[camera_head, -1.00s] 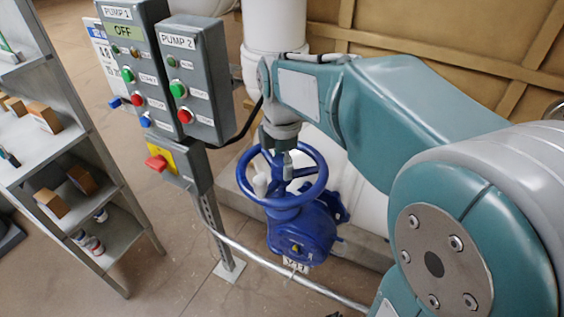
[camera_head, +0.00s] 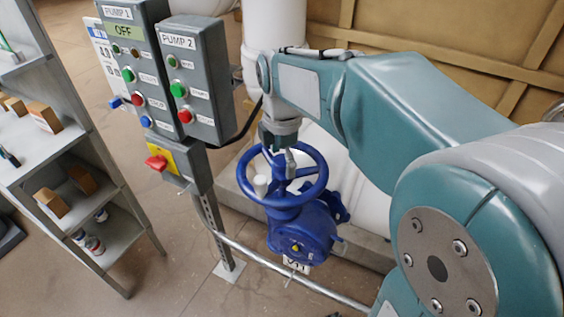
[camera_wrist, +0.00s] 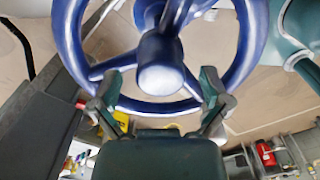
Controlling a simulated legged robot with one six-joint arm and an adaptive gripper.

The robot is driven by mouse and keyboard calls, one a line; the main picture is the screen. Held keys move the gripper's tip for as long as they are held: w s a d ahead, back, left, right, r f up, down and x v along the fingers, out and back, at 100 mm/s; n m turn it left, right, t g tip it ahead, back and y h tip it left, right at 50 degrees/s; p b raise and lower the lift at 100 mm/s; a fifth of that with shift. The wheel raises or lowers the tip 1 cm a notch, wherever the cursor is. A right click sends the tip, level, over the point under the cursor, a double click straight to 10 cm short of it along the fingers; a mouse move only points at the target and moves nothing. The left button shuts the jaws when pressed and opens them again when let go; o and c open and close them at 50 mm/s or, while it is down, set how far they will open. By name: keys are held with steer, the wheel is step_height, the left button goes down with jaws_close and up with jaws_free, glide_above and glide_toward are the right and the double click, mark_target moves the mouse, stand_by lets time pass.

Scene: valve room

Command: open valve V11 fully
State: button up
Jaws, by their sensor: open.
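Valve V11 is a blue valve with a round blue handwheel (camera_head: 325,177) and a blue body (camera_head: 303,232). A small white tag (camera_head: 296,265) hangs under it, its text only partly legible. My gripper (camera_head: 282,150) is at the far upper side of the wheel, partly hidden by my wrist. In the wrist view the wheel (camera_wrist: 70,40) fills the top, with spokes and a round hub (camera_wrist: 160,78). My gripper (camera_wrist: 160,90) is open there, one finger on each side of the lower rim section. I cannot tell whether the fingers touch the rim.
The PUMP 1 (camera_head: 137,70) and PUMP 2 (camera_head: 196,85) boxes stand left of the valve on a post, with a red switch (camera_head: 157,162) below. A metal rail (camera_head: 262,257) runs in front of the valve. Shelves (camera_head: 110,245) stand left. White pipes (camera_head: 272,30) rise behind.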

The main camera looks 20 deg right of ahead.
steer(key=shift+r, duration=2.8)
step_height(320, 180, up, 6)
steer(key=shift+s, duration=0.1)
steer(key=s+f+m+t, duration=0.1)
steer(key=s+m, duration=0.1)
steer(key=m, duration=0.1)
steer(key=s+f+m+t, duration=0.1)
steer(key=s+f+m, duration=0.1)
steer(key=s+m, duration=0.1)
steer(key=s+f+m+t, duration=0.1)
steer(key=s+m, duration=0.2)
steer(key=m, duration=0.1)
steer(key=shift+s+d+f, duration=0.15)
steer(key=shift+d+f, duration=0.05)
steer(key=s+f+m+t, duration=0.2)
steer(key=s+f+m, duration=0.4)
steer(key=m, duration=0.2)
steer(key=shift+f+m+t, duration=0.3)
steer(key=shift+m, duration=0.1)
